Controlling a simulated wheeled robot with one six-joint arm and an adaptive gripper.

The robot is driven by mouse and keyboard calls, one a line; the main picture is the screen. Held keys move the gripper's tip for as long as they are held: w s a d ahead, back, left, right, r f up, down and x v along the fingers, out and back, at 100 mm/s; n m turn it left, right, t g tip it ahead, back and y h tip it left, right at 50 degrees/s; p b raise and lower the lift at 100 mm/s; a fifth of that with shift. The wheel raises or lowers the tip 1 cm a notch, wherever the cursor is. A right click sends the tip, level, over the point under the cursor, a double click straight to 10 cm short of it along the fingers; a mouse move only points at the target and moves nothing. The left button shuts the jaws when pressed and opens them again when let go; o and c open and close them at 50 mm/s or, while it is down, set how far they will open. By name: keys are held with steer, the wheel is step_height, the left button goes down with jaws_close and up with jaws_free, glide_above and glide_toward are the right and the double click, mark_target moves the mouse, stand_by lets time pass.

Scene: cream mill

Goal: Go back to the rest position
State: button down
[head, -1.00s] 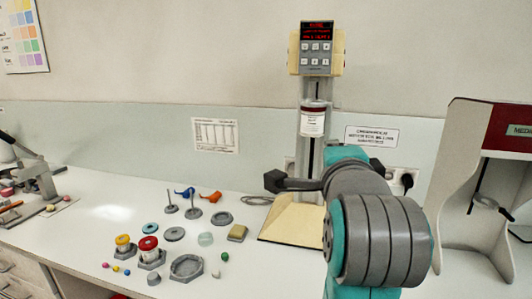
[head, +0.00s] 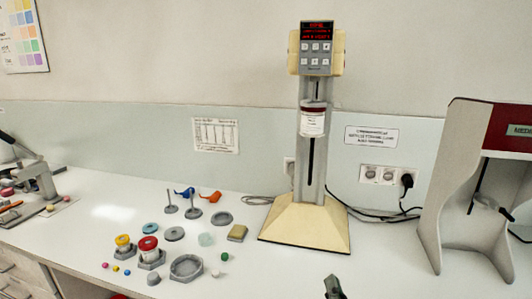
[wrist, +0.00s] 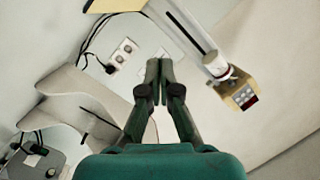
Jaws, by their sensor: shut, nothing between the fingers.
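In the wrist view my gripper (wrist: 158,66) points towards the wall, its two dark fingers close together at the tips. It is shut with nothing between the fingers. In the head view only a small dark end of my gripper (head: 333,287) shows at the bottom edge, right of centre, in front of the mill's base. The rest of my arm is out of that view. The cream mill (head: 312,222) stands upright on the bench, with a white jar (head: 313,122) on its column and a lit red display on top.
Small pots, discs and stands, among them a grey hexagonal tray (head: 187,268), lie on the bench left of the mill. A grey cabinet with a red top (head: 455,190) stands at the right. Cables run from the wall socket (head: 382,175). Bench between mill and cabinet is largely clear.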

steer(key=s+d+f+n+g+y, duration=0.1)
steer(key=s+f+n, duration=0.2)
steer(key=s+f, duration=0.6)
steer(key=s+d+f+n, duration=0.2)
steer(key=s+f+n, duration=0.1)
steer(key=s+f, duration=0.55)
steer(key=s+d+n, duration=0.1)
steer(key=s, duration=1)
steer(key=s+f+n+g, duration=0.1)
steer(key=s+n, duration=0.1)
steer(key=s, duration=1)
steer(key=shift+d+f, duration=0.25)
steer(key=shift+d, duration=0.15)
